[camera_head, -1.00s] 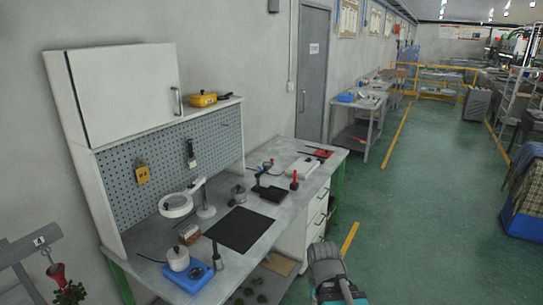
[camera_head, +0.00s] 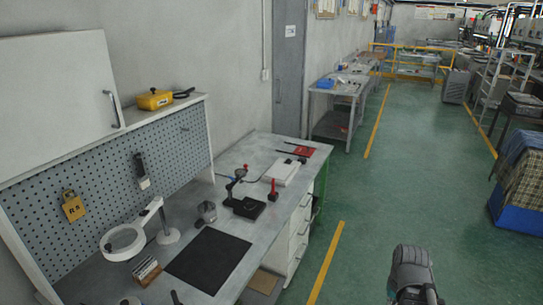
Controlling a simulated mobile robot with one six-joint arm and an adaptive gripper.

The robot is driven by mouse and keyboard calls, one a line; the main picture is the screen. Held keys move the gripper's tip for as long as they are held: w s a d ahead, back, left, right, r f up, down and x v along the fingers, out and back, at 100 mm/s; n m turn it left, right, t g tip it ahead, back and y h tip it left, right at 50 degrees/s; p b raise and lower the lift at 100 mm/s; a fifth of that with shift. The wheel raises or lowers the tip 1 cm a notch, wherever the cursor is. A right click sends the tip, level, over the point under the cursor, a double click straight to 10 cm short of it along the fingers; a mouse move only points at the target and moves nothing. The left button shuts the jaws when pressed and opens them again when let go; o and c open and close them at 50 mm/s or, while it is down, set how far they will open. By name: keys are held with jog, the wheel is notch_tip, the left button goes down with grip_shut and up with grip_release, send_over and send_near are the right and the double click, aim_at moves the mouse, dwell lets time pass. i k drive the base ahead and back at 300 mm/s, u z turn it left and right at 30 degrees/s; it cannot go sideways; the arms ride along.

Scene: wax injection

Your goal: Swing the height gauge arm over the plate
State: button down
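The height gauge (camera_head: 231,188) stands on the bench, a small dark upright post on a flat black plate (camera_head: 246,208). Its arm (camera_head: 239,174) shows near the top of the post, with small blue and red parts near it. The arm is too small to tell exactly how it lies over the plate. My gripper (camera_head: 410,268) is at the bottom of the view, over the floor to the right of the bench and well apart from the gauge. Its fingers are not clearly seen, so I cannot tell whether it is open.
The bench (camera_head: 225,228) also holds a black mat (camera_head: 208,259), a white ring magnifier lamp (camera_head: 122,243), a grey metal cup (camera_head: 207,211), a red-topped tool (camera_head: 273,189) and a white box (camera_head: 282,172). A pegboard cabinet backs it.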

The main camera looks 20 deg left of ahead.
aim_at(239, 175)
jog(key=z, duration=0.05)
jog(key=i, duration=1.5)
jog(key=u, duration=0.6)
jog(key=i, duration=0.4)
jog(key=u, duration=0.35)
jog(key=k, duration=0.9)
jog(key=u, duration=0.15)
jog(key=i, duration=0.45)
